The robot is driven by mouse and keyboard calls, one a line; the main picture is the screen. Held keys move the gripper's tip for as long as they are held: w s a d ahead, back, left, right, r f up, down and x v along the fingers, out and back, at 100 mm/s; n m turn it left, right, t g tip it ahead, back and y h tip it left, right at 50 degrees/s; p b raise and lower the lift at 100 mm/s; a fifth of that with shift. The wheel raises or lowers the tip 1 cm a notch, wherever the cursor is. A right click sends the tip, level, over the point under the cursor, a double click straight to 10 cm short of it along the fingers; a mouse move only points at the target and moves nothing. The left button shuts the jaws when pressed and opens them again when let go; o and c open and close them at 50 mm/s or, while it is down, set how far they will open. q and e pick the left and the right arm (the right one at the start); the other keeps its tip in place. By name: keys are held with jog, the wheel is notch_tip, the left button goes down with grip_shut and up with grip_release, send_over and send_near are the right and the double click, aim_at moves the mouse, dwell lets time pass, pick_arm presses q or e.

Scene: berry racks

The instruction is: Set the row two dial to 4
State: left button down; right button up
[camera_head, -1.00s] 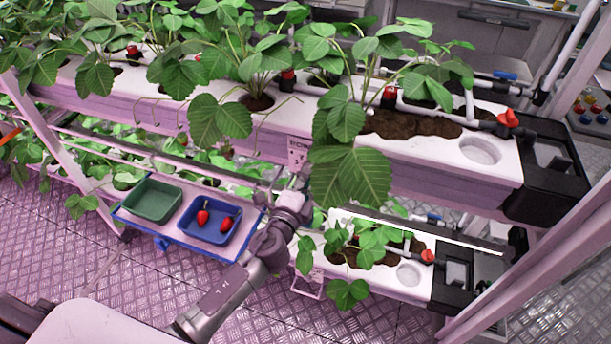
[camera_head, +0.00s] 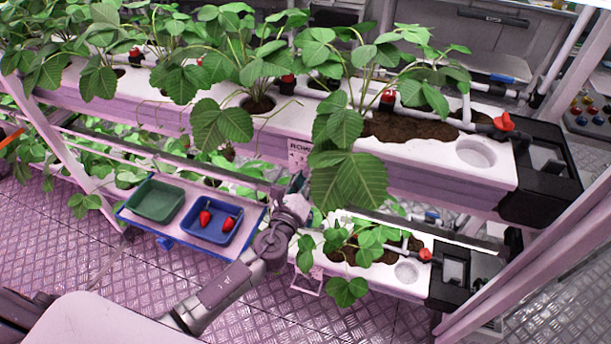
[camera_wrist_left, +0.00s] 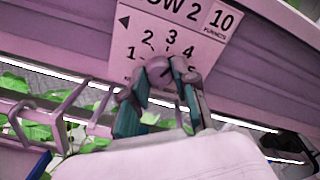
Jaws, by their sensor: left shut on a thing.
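The row two dial panel (camera_wrist_left: 210,32) is a pale plate on the rack's side, printed "ROW 2", "10 punnets" and a left-pointing triangle. Numbers 1, 2, 3 and 4 curve around the dial's top. The same panel shows small in the head view (camera_head: 298,153), partly behind leaves and my gripper. My left gripper (camera_wrist_left: 160,80), with teal inner pads, is shut on the dial knob (camera_wrist_left: 158,70), just below the numbers. The fingers cover most of the knob, so I cannot tell where it points. The left gripper also shows in the head view (camera_head: 296,185). My right gripper is not in view.
A blue-rimmed shelf (camera_head: 185,235) carries a green tray (camera_head: 156,202) and a blue tray (camera_head: 212,236) holding red berries, left of my arm. Large leaves (camera_head: 345,180) hang right of the panel. A lower planter (camera_head: 380,283) stands right of my arm.

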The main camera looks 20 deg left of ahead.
pick_arm(q)
jog(key=shift+m+p, duration=0.4)
jog(key=shift+m, duration=1)
jog(key=shift+f, duration=0.1)
jog(key=c, duration=0.9)
grip_release()
jog(key=s, duration=1.2)
jog(key=shift+a, duration=0.2)
